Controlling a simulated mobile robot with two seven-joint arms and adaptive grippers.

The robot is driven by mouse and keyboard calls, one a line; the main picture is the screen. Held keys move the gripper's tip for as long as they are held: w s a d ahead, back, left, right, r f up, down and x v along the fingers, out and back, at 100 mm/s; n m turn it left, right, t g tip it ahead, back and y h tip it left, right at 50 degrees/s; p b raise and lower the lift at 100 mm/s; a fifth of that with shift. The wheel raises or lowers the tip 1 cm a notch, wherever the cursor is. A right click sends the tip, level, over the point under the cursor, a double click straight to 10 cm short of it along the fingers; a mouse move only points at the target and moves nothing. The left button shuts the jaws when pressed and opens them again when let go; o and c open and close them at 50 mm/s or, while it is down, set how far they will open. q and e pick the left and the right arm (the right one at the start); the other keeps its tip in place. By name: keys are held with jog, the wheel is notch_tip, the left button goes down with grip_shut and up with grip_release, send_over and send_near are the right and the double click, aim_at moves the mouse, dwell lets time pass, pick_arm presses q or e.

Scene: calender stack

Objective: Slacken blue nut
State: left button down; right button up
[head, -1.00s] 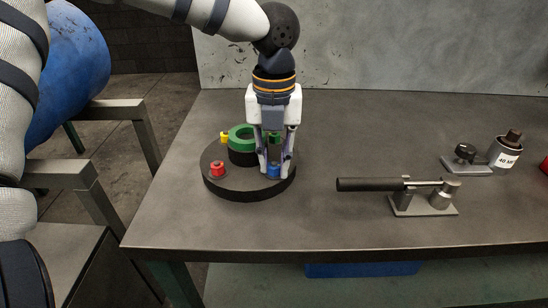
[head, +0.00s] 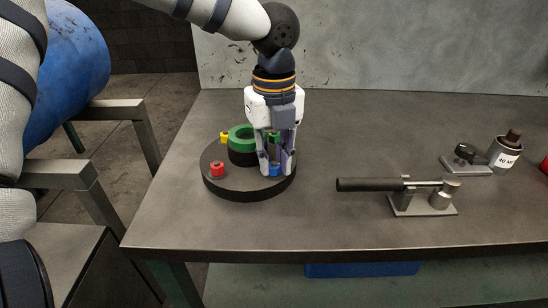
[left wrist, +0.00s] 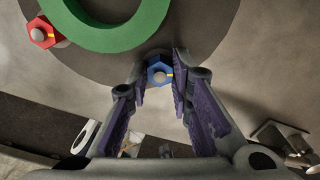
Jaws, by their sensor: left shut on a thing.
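The blue nut (head: 275,170) sits near the front right edge of the dark round plate (head: 235,187). My right gripper is not in view.
A red nut (head: 217,168), a yellow nut (head: 225,137) and a green nut (head: 275,137) sit on the same plate around a green ring (head: 242,137). A black-handled tool (head: 370,185) lies to the right, with bare table between.

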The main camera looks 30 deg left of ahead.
aim_at(274, 165)
pick_arm(q)
jog(key=shift+f, duration=0.1)
jog(key=c, duration=1.4)
grip_release()
jog(key=shift+c, duration=0.2)
notch_tip(274, 165, up, 12)
